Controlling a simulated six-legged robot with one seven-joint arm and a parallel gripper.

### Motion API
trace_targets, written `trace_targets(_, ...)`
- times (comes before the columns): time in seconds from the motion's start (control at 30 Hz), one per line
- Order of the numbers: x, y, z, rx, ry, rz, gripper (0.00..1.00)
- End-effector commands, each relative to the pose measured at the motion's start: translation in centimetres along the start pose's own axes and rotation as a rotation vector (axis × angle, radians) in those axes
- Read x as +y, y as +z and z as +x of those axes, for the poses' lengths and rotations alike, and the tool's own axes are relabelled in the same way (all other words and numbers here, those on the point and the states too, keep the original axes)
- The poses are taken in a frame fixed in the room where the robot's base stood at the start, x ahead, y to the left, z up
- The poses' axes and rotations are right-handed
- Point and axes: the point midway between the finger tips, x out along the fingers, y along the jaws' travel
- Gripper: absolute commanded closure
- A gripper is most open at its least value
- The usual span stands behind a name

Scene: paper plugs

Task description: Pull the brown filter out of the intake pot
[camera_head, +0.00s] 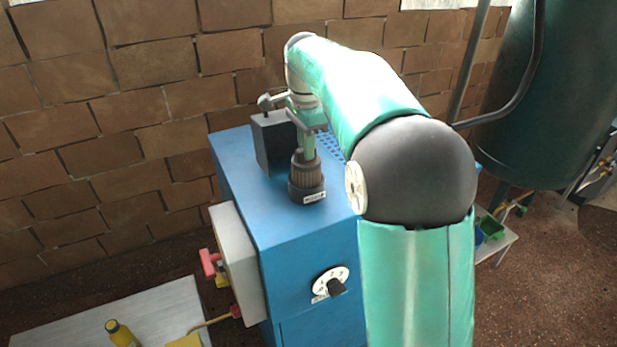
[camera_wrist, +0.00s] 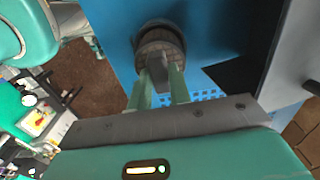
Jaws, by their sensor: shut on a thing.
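The brown ribbed filter (camera_head: 306,176) stands upright in the dark intake pot (camera_head: 306,194), which has a small white label and sits on top of the blue cabinet. Much of the filter shows above the pot's rim. My gripper (camera_head: 308,153) comes down from above and is shut on the filter's top. In the wrist view the two green fingers of my gripper (camera_wrist: 157,88) close on a grey tab (camera_wrist: 157,70) on the filter (camera_wrist: 160,46). How deep the filter sits inside the pot is hidden.
A dark box (camera_head: 272,143) stands on the blue cabinet (camera_head: 240,165) just left of the pot. A brick wall (camera_head: 100,120) rises behind. A grey box (camera_head: 236,265) with a red handle is on the cabinet's left side. A large green tank (camera_head: 535,100) stands at the right.

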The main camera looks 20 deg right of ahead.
Motion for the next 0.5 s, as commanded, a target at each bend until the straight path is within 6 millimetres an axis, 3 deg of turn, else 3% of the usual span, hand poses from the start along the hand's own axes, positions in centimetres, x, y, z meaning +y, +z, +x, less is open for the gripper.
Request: trace_targets(0.5,0.0,0.0,-1.4,0.000,-0.001,0.000,1.00)
